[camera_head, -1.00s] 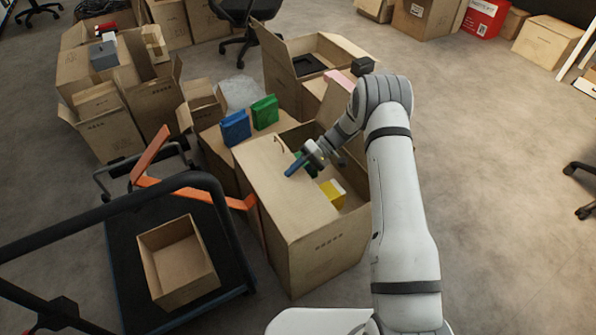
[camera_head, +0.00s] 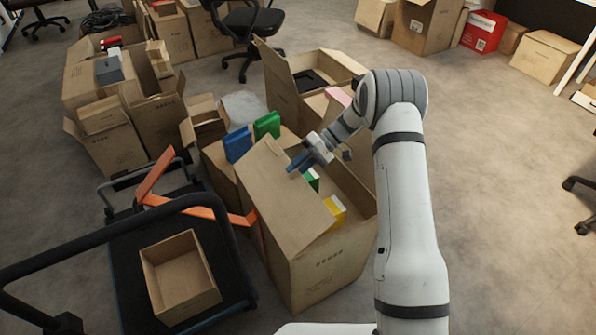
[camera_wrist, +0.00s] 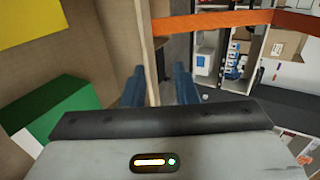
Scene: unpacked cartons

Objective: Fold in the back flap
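The large open carton (camera_head: 322,266) stands in front of my arm in the head view. Its long left flap (camera_head: 282,195) slants up, with its free edge toward the right. My gripper (camera_head: 296,165), with blue fingers, is at the far end of that flap's free edge. In the wrist view my gripper (camera_wrist: 160,88) has its fingers apart, one on each side of the flap's thin edge (camera_wrist: 148,45). The edge is close to the left finger; I cannot tell whether they touch. A yellow item (camera_head: 334,209) and a green-and-white item (camera_head: 313,179) are inside the carton.
A cart (camera_head: 222,270) with an orange strap (camera_head: 190,211) and a small open box (camera_head: 155,281) stands to the left. A blue item (camera_head: 238,145) and a green item (camera_head: 267,125) stand in the carton behind.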

